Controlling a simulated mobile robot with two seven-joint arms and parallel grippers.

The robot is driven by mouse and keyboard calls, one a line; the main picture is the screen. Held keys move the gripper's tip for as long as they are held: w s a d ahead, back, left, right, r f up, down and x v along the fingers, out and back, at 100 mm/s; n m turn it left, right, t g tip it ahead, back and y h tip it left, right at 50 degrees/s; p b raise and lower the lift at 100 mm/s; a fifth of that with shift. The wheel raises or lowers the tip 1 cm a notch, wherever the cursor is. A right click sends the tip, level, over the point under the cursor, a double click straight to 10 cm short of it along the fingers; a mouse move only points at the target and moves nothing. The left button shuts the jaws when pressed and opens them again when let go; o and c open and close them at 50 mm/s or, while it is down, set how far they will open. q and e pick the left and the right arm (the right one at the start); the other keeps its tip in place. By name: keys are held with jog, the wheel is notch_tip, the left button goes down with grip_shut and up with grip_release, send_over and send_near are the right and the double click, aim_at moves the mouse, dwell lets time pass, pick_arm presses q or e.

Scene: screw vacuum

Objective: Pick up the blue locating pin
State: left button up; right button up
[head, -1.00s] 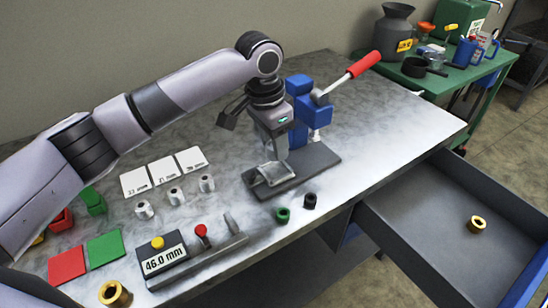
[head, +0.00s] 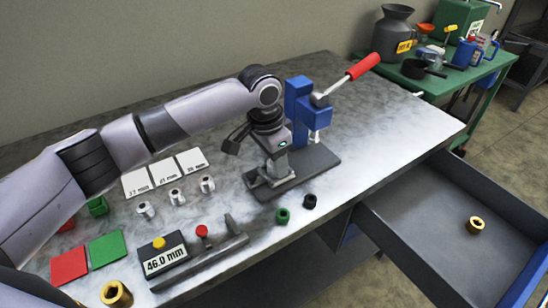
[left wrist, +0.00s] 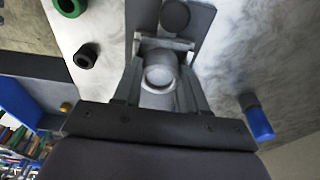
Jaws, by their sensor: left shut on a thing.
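My left gripper (head: 272,172) is low over the left end of the dark press base (head: 312,163). In the left wrist view its fingers (left wrist: 160,92) are shut on a light grey, round, hollow-looking part (left wrist: 159,76), beside the grey holder on the base. The lower end of that part is hidden. A blue cylinder with a dark end (left wrist: 257,118) shows at the right of the left wrist view; I cannot tell whether it is the locating pin or part of the press. The right gripper is not in view.
The blue press (head: 296,100) with its red-handled lever stands close to my gripper. Green (head: 283,215) and black (head: 310,201) rings lie in front. Several silver sleeves (head: 177,196) and a 46.0 mm gauge (head: 165,256) are left. An open drawer (head: 420,225) is right.

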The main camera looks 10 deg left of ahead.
pick_arm(q)
jog(key=shift+s+a+f, duration=0.1)
jog(key=shift+s+f, duration=0.15)
jog(key=shift+f, duration=0.35)
jog(key=o, duration=1.2)
jog(key=shift+f, duration=0.1)
jog(key=shift+s, duration=0.1)
jog(key=shift+r+b, duration=0.25)
jog(key=shift+b, duration=0.1)
notch_tip(320, 180, up, 13)
jog(key=a, duration=0.1)
jog(key=shift+s, duration=0.45)
